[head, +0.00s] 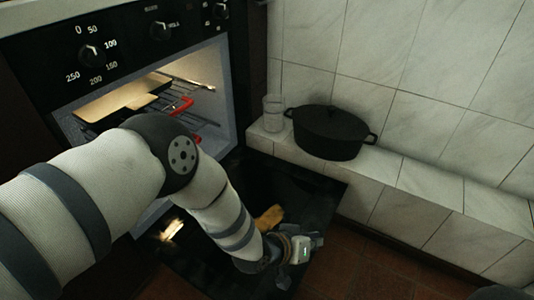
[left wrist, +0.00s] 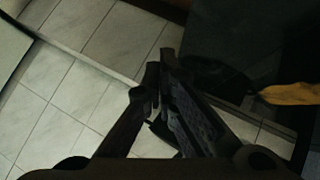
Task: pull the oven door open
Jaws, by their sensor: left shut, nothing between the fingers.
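The oven (head: 150,50) stands at the left in the head view, its lit inside showing. Its door (head: 308,195) is swung down and lies low in front as a dark, glossy panel. A dark panel, seemingly the door, also shows in the left wrist view (left wrist: 235,40). My left gripper (head: 312,246) is at the door's outer right side. Its fingers (left wrist: 157,82) are closed together with nothing between them. I cannot tell whether they touch the door. My left arm hides part of the oven opening and door. My right gripper is not seen.
A black lidded pot (head: 330,135) and a clear glass (head: 273,113) stand on the tiled ledge (head: 405,175) to the right. A rack with a tray (head: 120,100) and a red-handled item (head: 181,105) is inside. An orange-brown shape (head: 268,217) shows on the door.

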